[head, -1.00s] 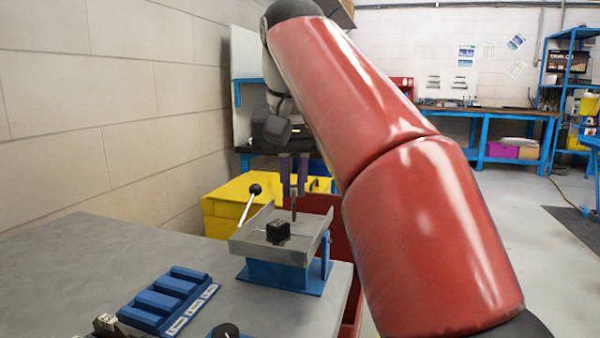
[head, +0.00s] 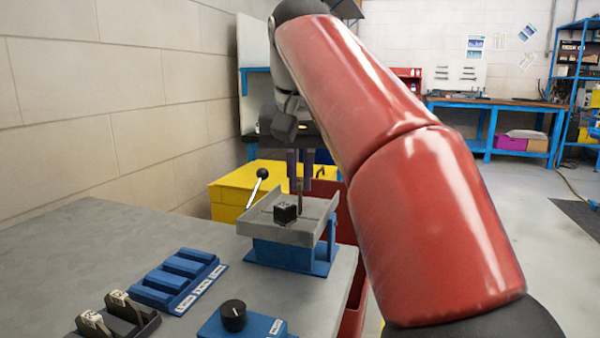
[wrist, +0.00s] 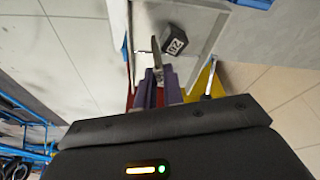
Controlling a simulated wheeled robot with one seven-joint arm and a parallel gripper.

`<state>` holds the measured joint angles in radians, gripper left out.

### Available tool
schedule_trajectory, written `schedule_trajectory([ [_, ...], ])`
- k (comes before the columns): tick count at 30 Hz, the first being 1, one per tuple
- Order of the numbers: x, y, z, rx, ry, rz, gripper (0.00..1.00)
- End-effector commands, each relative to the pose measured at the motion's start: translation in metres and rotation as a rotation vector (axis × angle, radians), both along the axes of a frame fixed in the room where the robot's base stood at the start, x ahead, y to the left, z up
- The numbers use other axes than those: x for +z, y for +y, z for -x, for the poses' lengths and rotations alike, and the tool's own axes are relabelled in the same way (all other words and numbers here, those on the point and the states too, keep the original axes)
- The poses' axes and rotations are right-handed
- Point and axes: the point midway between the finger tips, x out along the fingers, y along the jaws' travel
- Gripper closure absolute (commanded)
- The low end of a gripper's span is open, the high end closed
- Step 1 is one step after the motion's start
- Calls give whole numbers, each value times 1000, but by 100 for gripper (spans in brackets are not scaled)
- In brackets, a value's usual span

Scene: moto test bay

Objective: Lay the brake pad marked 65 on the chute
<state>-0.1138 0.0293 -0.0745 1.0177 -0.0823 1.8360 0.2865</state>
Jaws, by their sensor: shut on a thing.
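My gripper (head: 301,182) is shut on a thin, dark brake pad (head: 299,197), held edge-on and upright; its marking cannot be read. The pad also shows between the fingers in the wrist view (wrist: 157,52). The chute (head: 312,222) is a grey tray with raised sides on a blue stand. My gripper is over the chute's far right part; I cannot tell whether the pad touches it. A small black block (head: 286,212) sits on the chute, left of the pad. In the wrist view the block (wrist: 173,41) bears white characters that look like 28.
A black rack (head: 135,330) with upright pads stands at the lower left. A blue slotted holder (head: 172,283) with labels and a blue box with a black knob (head: 233,317) are nearby. A white lever with a black ball (head: 262,173) rises beside the chute. A yellow box (head: 225,200) stands behind.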

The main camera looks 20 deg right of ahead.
Motion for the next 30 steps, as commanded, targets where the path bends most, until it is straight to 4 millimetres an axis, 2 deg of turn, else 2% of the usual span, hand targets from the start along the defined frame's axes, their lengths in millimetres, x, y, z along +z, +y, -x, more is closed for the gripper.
schedule_trajectory([
  [17, 0, 0, 1, 0, -1, 0, 100],
  [30, -9, 0, 1, 0, 0, 0, 100],
])
